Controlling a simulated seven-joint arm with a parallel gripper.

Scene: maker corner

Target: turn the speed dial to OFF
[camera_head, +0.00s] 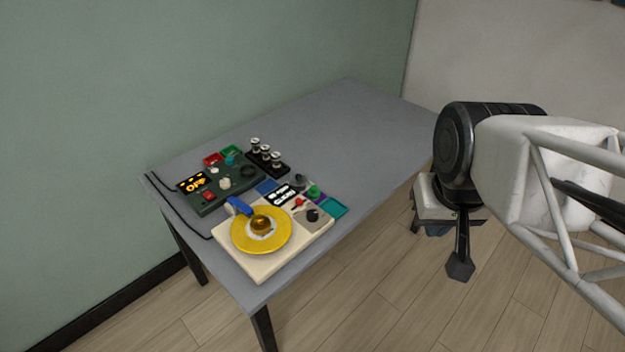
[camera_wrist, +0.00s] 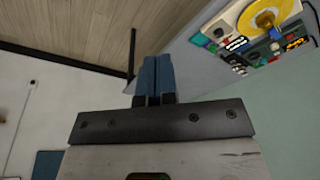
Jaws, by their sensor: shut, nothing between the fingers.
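A cream panel (camera_head: 258,268) with a yellow disc (camera_head: 249,238) lies at the table's near edge. A black knob (camera_head: 312,215) sits on its grey plate. Behind it, a dark green panel (camera_head: 214,203) carries a white knob (camera_head: 224,183), a black dial (camera_head: 248,171), a red button (camera_head: 208,196) and a lit display (camera_head: 194,183) that seems to read OFF. I cannot tell which of these is the speed dial.
The grey table (camera_head: 340,130) is bare toward its back right. A dark block with several upright pegs (camera_head: 265,157) and red and green trays (camera_head: 231,152) stand behind the panels. A black cable (camera_head: 178,212) runs along the left edge.

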